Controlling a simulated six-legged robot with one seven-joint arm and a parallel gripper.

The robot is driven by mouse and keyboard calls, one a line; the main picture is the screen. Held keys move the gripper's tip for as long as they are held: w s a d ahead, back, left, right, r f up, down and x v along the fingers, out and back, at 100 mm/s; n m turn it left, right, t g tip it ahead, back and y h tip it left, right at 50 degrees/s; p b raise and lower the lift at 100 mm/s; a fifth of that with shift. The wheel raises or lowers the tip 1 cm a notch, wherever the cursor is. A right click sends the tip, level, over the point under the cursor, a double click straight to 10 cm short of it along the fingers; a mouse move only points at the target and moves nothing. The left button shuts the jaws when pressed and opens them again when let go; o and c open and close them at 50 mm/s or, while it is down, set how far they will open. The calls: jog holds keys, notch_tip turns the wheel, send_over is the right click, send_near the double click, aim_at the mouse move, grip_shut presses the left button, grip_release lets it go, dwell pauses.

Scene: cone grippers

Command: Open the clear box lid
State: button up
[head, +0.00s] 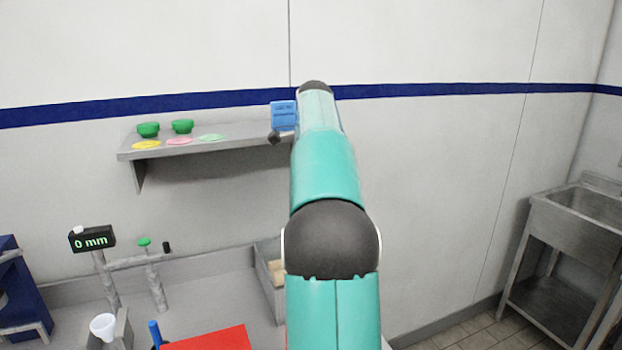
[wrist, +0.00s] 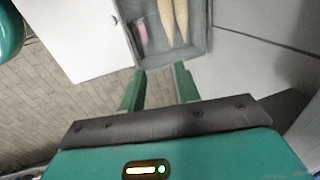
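My gripper (wrist: 159,72) shows in the wrist view with two green fingers apart and nothing between them. Its tips point toward the near edge of a grey box (wrist: 204,54); I cannot tell whether they touch it. Tan cones (wrist: 173,18) and a small pink item (wrist: 141,30) lie inside the box. I cannot make out the clear lid or whether it covers the box. In the head view a grey box (head: 264,275) with tan contents stands on the bench, partly hidden behind my arm. My gripper is hidden in the head view.
A wall shelf (head: 215,140) holds green bowls (head: 148,129), coloured discs and a blue box (head: 284,116). A display stand reading 0 mm (head: 92,238), a white cup (head: 103,326) and a red sheet (head: 212,341) are at left. A metal sink (head: 585,215) stands right.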

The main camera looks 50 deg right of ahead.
jog(key=s+a+r, duration=0.4)
jog(key=s+a, duration=0.2)
jog(key=a, duration=0.1)
jog(key=shift+s, duration=0.15)
jog(key=shift+r, duration=0.15)
jog(key=shift+s, duration=0.1)
dwell(0.3)
